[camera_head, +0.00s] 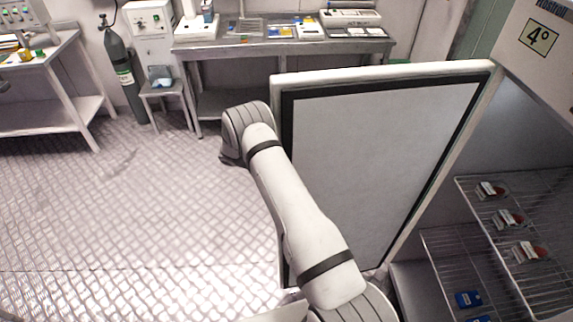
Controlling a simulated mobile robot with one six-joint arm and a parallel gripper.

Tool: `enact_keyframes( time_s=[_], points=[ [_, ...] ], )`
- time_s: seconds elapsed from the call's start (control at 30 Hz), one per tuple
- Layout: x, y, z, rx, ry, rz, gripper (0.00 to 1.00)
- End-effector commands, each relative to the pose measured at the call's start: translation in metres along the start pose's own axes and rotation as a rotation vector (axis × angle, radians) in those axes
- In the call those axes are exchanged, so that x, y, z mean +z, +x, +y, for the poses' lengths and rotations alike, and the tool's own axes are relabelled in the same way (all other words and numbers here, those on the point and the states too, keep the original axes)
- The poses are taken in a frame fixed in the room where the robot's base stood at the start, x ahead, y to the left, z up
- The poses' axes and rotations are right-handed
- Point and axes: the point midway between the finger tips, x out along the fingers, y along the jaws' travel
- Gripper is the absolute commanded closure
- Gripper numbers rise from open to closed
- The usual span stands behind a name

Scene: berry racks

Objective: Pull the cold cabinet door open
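The cold cabinet door (370,150) stands wide open, swung out to the left of the cabinet (540,50). Its pale inner panel and dark seal face me. My arm reaches up across the door's lower left part and bends at its left edge. My gripper is not visible; I cannot tell whether it touches the door or a handle. Any handle is hidden on the far side. Inside the cabinet, a wire shelf (490,235) shows at the right.
Berry punnets (510,218) sit on the upper shelf, with blue packs (468,299) lower down. A steel bench (285,47) with instruments stands behind the door. A gas cylinder (122,70) and small stool (162,90) stand back left. The patterned floor (130,220) at left is clear.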

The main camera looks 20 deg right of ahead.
Motion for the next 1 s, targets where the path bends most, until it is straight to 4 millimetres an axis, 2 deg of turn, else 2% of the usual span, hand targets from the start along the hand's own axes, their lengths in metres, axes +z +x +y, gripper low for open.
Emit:
enact_keyframes(
  time_s=[0.5, 0.53, 0.7, 0.73, 1.0],
  points=[
    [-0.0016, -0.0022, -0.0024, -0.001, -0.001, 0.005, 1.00],
    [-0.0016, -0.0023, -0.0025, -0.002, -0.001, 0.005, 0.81],
    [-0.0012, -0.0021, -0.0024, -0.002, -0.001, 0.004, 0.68],
    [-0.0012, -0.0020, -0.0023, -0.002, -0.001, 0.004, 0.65],
    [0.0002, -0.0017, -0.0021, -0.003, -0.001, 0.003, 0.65]
  ],
)
